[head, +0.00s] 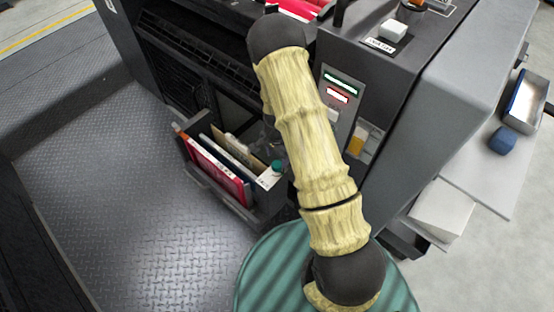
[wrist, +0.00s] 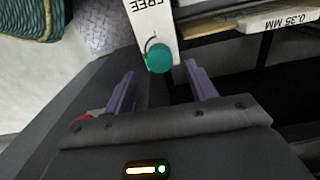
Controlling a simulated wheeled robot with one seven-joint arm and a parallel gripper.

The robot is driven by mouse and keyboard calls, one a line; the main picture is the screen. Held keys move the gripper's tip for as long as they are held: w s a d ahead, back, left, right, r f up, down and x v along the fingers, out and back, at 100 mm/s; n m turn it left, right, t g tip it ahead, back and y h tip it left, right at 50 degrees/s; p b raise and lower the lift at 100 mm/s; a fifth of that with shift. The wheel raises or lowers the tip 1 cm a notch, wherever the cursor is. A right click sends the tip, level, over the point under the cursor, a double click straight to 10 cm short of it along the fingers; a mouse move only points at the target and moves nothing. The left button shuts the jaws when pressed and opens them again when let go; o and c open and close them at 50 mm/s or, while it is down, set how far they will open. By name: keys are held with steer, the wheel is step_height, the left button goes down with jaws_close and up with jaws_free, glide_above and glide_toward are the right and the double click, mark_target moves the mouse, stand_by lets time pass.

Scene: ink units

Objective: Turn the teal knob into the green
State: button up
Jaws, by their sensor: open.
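The teal knob (wrist: 159,58) shows in the wrist view on a white plate (wrist: 148,18) marked "FREE", with a dark curved line around part of it. My gripper (wrist: 159,80) is open, and its two purple fingers point toward the knob, one to each side and a little short of it in the picture. Whether they touch it I cannot tell. In the head view the knob (head: 277,165) is small, on the white plate at the end of the pulled-out tray.
The tray (head: 225,190) holds several upright coloured boards or folders beside the plate. Behind it stands the dark machine (head: 195,75) with a panel of lit displays (head: 339,90). A grey side table (head: 490,165) stands at right. The tread-plate floor (head: 120,200) at left is clear.

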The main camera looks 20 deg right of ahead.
mark_target(277, 164)
step_height(277, 164, up, 13)
steer(key=p, duration=0.2)
steer(key=shift+r+p, duration=0.2)
steer(key=shift+p, duration=0.1)
steer(key=s+r+n+t, duration=0.3)
steer(key=s+r+n, duration=0.9)
steer(key=s+r, duration=0.45)
step_height(277, 164, up, 21)
steer(key=p, duration=2.1)
steer(key=shift+w+r, duration=0.2)
steer(key=shift+w, duration=0.25)
steer(key=shift+f, duration=0.1)
steer(key=shift+c, duration=0.5)
